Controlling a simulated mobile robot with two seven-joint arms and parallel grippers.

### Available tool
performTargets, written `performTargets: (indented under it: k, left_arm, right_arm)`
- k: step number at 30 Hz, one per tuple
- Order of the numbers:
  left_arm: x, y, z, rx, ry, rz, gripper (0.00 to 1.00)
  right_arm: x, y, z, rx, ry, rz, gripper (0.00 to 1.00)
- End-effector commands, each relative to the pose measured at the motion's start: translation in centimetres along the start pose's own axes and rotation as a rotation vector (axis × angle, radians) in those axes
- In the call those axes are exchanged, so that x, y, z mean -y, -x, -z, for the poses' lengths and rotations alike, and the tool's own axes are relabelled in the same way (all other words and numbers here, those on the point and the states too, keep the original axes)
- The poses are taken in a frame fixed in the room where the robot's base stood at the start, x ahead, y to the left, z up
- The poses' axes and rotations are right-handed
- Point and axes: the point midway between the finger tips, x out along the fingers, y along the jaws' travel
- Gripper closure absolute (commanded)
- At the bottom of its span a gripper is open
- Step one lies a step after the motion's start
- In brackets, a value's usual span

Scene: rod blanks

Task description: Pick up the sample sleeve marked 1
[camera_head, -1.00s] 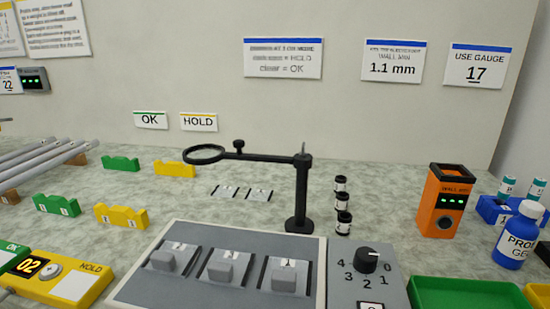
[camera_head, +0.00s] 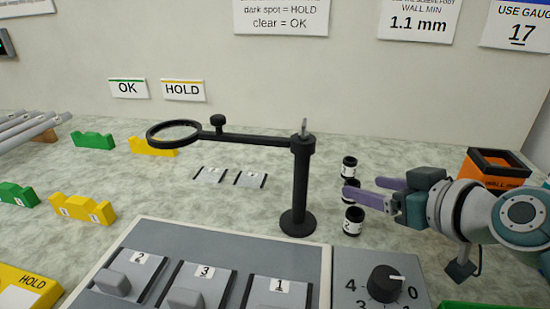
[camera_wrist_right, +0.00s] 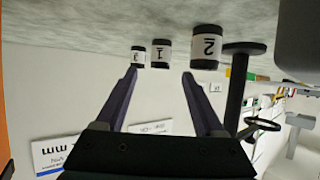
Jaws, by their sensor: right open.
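The sample sleeve marked 1 (camera_wrist_right: 160,52) is a small black cylinder with a white label. In the right wrist view it stands between the sleeve marked 3 (camera_wrist_right: 138,57) and the sleeve marked 2 (camera_wrist_right: 206,47). In the head view the middle sleeve (camera_head: 348,184) is partly hidden by my finger; the near sleeve (camera_head: 353,221) and far sleeve (camera_head: 348,167) flank it. My right gripper (camera_head: 360,189) is open, its purple fingers pointing left at the middle sleeve. In the wrist view, sleeve 1 appears between and just beyond the fingertips (camera_wrist_right: 160,72). My left gripper is not in view.
A black magnifier stand (camera_head: 300,185) rises left of the sleeves. A grey panel with numbered blocks (camera_head: 225,236) and a dial (camera_head: 384,283) lie in front. An orange box (camera_head: 496,165) stands behind my right arm. Green and yellow holders (camera_head: 84,207) are at left.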

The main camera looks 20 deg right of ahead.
Motion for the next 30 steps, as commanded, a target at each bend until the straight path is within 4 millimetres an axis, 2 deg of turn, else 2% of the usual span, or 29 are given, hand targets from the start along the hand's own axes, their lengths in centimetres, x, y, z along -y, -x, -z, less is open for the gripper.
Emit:
performTargets:
  k: [10, 20, 30]
  left_arm:
    - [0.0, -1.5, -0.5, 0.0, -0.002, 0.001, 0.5]
    - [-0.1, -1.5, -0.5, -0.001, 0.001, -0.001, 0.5]
    - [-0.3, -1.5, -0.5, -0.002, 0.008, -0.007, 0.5]
  right_arm:
    - [0.0, -4.6, 0.0, 0.0, -0.001, 0.0, 0.29]
    - [0.1, -5.2, 0.1, 0.002, 0.001, 0.0, 0.29]
    - [0.0, -5.2, 0.1, 0.002, 0.001, 0.0, 0.68]
